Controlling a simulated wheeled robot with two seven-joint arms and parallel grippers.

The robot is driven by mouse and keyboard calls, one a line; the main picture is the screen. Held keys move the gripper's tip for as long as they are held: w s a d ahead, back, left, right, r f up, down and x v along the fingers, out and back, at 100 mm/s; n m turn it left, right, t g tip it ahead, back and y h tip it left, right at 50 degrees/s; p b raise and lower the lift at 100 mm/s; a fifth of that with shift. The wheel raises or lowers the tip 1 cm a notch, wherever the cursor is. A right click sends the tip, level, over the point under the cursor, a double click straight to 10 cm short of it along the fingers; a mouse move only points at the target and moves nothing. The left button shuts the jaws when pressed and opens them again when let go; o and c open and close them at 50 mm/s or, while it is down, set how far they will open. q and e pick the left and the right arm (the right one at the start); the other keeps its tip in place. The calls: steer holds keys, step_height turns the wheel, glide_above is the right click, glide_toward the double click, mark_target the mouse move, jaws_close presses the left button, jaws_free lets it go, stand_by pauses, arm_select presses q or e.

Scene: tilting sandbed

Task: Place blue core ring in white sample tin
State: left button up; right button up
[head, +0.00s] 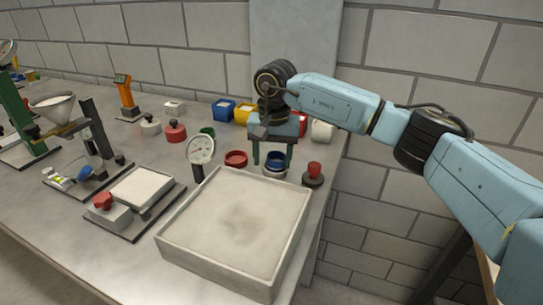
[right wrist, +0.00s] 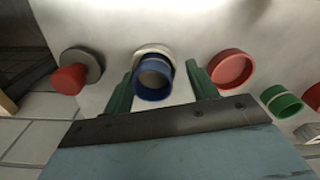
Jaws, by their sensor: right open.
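The blue core ring (head: 276,156) is between the green fingers of my right gripper (head: 272,152) in the head view. In the right wrist view the blue ring (right wrist: 152,92) shows between the spread fingers of the right gripper (right wrist: 160,88), with a gap on the right side. A pale round rim, seemingly the white sample tin (right wrist: 153,49), shows just behind the ring and is partly covered by it. I cannot tell how deep the ring sits in the tin. The right gripper is open. My left gripper is not in view.
A red ring (head: 236,158) lies left of the blue one, and a green ring (right wrist: 281,101) lies beyond it. A red-knobbed black piece (head: 313,173) stands to the right. The sandbed (head: 175,238) is in front, a dial gauge (head: 201,149) at its back left corner. Coloured bins (head: 223,110) stand behind.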

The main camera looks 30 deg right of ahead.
steer(key=f, duration=0.1)
steer(key=s+f, duration=0.1)
steer(key=shift+d+f+g, duration=0.2)
steer(key=shift+f+g, duration=0.1)
steer(key=shift+f, duration=0.05)
steer(key=shift+r, duration=0.15)
steer(key=shift+w+d+r+p, duration=0.1)
steer(key=shift+w+r+p, duration=0.1)
steer(key=shift+r+p, duration=0.45)
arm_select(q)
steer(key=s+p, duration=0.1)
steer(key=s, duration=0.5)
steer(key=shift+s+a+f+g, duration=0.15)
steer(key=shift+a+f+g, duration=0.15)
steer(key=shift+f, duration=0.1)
arm_select(e)
step_height(320, 180, up, 12)
steer(key=shift+w, duration=0.15)
steer(key=shift+f, duration=0.1)
